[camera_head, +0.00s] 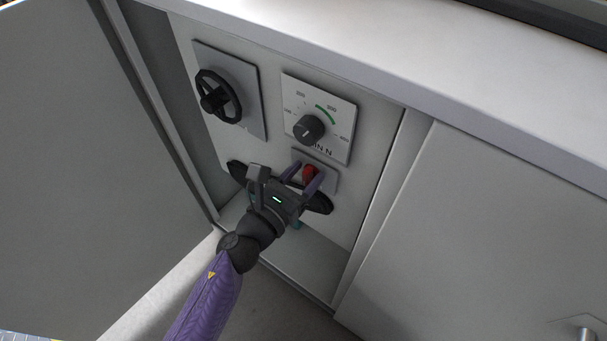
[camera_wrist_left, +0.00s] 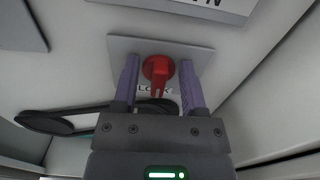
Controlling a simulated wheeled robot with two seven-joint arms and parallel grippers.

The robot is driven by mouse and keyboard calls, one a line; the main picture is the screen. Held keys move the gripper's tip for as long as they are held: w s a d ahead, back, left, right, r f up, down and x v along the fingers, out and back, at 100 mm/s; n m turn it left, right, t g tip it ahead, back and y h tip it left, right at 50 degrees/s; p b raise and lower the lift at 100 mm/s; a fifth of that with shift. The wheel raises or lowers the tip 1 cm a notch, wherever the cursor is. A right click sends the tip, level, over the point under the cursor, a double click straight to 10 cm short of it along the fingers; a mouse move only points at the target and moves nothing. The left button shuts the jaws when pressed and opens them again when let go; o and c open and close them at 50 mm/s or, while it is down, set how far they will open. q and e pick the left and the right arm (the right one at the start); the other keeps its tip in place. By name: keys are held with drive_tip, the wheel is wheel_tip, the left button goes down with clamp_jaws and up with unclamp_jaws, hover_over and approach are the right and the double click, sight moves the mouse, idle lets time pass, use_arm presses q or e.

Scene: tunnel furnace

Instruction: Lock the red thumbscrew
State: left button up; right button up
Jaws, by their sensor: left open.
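The red thumbscrew (camera_head: 310,173) sits on a small grey plate (camera_head: 328,181) low on the panel inside the open cabinet. In the left wrist view the thumbscrew (camera_wrist_left: 158,70) shows a round head with a tab pointing down, over partly covered lettering on the plate (camera_wrist_left: 203,60). My left gripper (camera_head: 303,176) is open, with its purple fingers on either side of the thumbscrew. In the left wrist view the fingers (camera_wrist_left: 160,82) stand apart from it, with a gap on each side. My right gripper is in neither view.
Above the thumbscrew is a black dial knob (camera_head: 308,129) on a scaled plate. A black handwheel (camera_head: 218,96) is at upper left. A black handle (camera_head: 319,203) lies partly behind my gripper. The open door (camera_head: 70,150) stands left; a closed door (camera_head: 490,230) is right.

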use_arm(q)
drive_tip(key=shift+c, duration=0.8)
clamp_jaws()
